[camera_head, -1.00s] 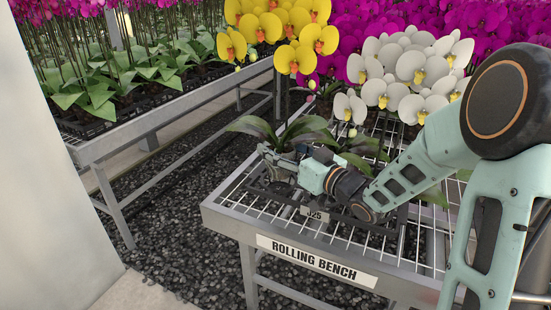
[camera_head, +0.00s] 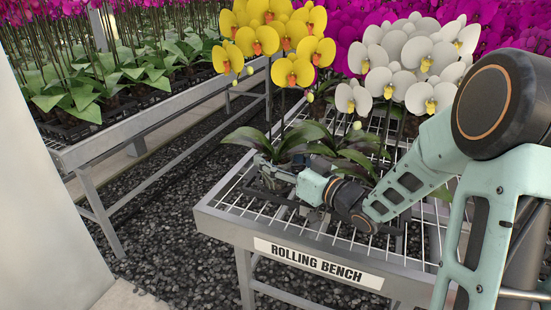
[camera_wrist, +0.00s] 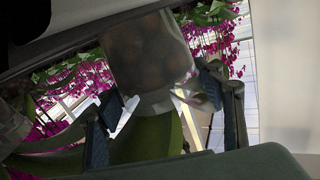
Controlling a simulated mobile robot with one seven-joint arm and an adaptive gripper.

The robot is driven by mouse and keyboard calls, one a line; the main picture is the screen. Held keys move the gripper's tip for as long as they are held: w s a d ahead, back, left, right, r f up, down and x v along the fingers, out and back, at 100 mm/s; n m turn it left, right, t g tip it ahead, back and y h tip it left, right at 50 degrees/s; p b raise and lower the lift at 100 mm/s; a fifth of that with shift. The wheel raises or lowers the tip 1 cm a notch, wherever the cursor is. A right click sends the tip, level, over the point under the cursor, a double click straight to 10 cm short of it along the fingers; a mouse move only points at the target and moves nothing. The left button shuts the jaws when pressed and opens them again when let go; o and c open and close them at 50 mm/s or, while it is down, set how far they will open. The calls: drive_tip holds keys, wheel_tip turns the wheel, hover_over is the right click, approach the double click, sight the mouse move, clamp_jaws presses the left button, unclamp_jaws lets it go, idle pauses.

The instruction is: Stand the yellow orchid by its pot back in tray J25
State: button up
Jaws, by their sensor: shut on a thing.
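The yellow orchid (camera_head: 293,72) stands about upright at the near left part of the rolling bench, its broad dark leaves (camera_head: 250,137) spreading low. My gripper (camera_head: 266,172) is shut on its pot, just below the leaves. In the wrist view, the translucent pot (camera_wrist: 150,52) shows between the two dark fingers of my gripper (camera_wrist: 168,108). The pot's base is too small and covered to tell whether it touches the tray. Tray J25's tag is not readable now, and my wrist hides much of that part of the bench.
A white orchid (camera_head: 405,75) stands close on the right, its leaves near my wrist. The wire-topped rolling bench (camera_head: 330,240) has a raised metal rim. Another bench (camera_head: 130,125) of orchids is across the gravel (camera_head: 160,200). A pale wall (camera_head: 50,200) is at left.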

sight(288, 164)
drive_tip(key=shift+f+b, duration=0.4)
drive_tip(key=shift+f, duration=0.1)
drive_tip(key=o, duration=1.5)
drive_tip(key=shift+o, duration=0.2)
drive_tip(key=shift+r, duration=0.1)
drive_tip(key=shift+r+p, duration=0.35)
drive_tip(key=shift+p, duration=0.1)
drive_tip(key=p+v, duration=0.1)
drive_tip(key=v, duration=0.6)
drive_tip(key=shift+s+d+r+p, duration=0.15)
drive_tip(key=shift+d+r+p, duration=0.05)
drive_tip(key=shift+p, duration=0.2)
